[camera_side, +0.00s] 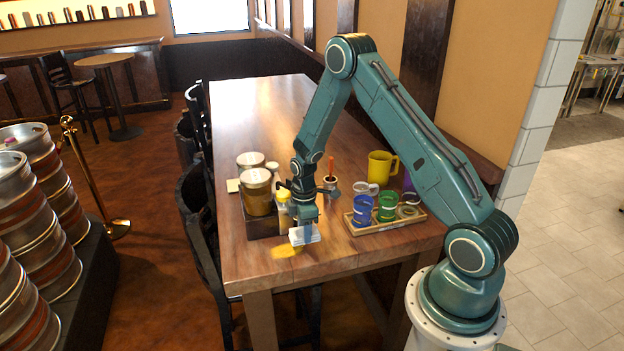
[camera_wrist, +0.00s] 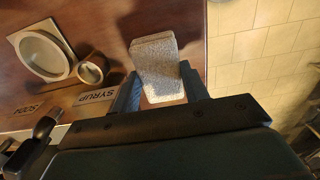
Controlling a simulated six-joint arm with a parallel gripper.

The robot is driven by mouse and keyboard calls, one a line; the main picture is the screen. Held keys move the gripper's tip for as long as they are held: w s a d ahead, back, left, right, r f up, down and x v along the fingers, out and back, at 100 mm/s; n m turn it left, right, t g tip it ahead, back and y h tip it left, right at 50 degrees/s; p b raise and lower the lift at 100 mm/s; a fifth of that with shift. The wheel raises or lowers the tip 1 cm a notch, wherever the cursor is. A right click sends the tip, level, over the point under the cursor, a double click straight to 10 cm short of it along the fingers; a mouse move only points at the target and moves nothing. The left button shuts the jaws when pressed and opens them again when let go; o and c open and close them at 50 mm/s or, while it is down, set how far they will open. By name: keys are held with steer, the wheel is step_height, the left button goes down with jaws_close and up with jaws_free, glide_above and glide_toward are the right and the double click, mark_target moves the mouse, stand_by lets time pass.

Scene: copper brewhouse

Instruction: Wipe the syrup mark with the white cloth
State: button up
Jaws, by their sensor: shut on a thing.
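The white cloth (camera_side: 305,236) is a folded, pale block held in my gripper (camera_side: 304,225) near the front edge of the table. In the wrist view the cloth (camera_wrist: 157,60) sticks out between my two fingers, and the gripper (camera_wrist: 163,90) is shut on it. The syrup mark (camera_side: 286,250) is a glossy amber-yellow patch on the tabletop, just left of and in front of the cloth. I cannot tell whether the cloth touches the table or overlaps the mark's edge. I cannot make out the mark in the wrist view.
A dark caddy (camera_side: 262,226) with gold canisters (camera_side: 257,192) and a yellow bottle (camera_side: 283,198) stands close left of my gripper. SYRUP (camera_wrist: 97,95) and SODA labels show in the wrist view. A wooden tray (camera_side: 392,226) with blue and green mugs stands right, a yellow mug (camera_side: 379,167) behind.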

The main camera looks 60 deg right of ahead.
mark_target(292, 233)
step_height(292, 233, down, 3)
steer(key=shift+r, duration=0.15)
steer(key=shift+w+a, duration=0.1)
steer(key=shift+w, duration=0.1)
steer(key=shift+w+a, duration=0.25)
steer(key=shift+a, duration=0.05)
steer(key=shift+c, duration=0.5)
steer(key=shift+w+a+f, duration=0.3)
steer(key=shift+f, duration=0.05)
steer(key=shift+w+a+r, duration=0.1)
steer(key=shift+w+a, duration=0.4)
steer(key=shift+w, duration=0.05)
steer(key=shift+w+a, duration=2.45)
steer(key=shift+a, duration=0.05)
steer(key=shift+s+d, duration=3.8)
steer(key=shift+w+a, duration=3.85)
steer(key=shift+s+d, duration=3.75)
steer(key=shift+s, duration=0.05)
steer(key=shift+r, duration=4)
